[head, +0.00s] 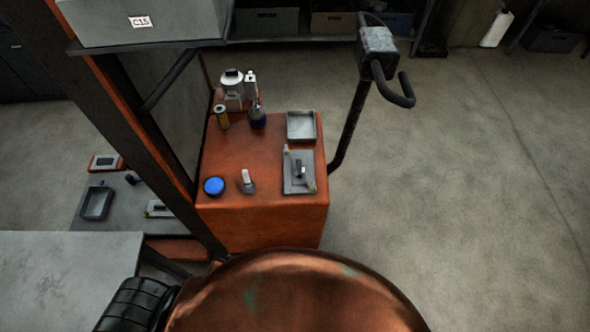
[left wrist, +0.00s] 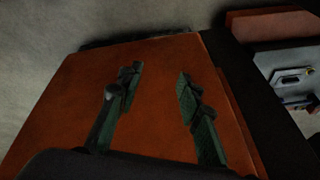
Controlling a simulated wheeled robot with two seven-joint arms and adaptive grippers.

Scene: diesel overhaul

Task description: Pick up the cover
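No object is marked as the cover, and I cannot tell for sure which one it is. On the orange cart top (head: 262,150) in the head view lies a round blue lid-like disc (head: 214,186) at the front left. A small pale upright part (head: 247,181) is right of it. A grey plate with small parts on it (head: 299,185) lies at the right. My left gripper (left wrist: 158,76) shows in the left wrist view, its dark green fingers apart and nothing between them, with a bare orange surface (left wrist: 155,110) behind. Neither gripper shows in the head view.
Open floor lies right.

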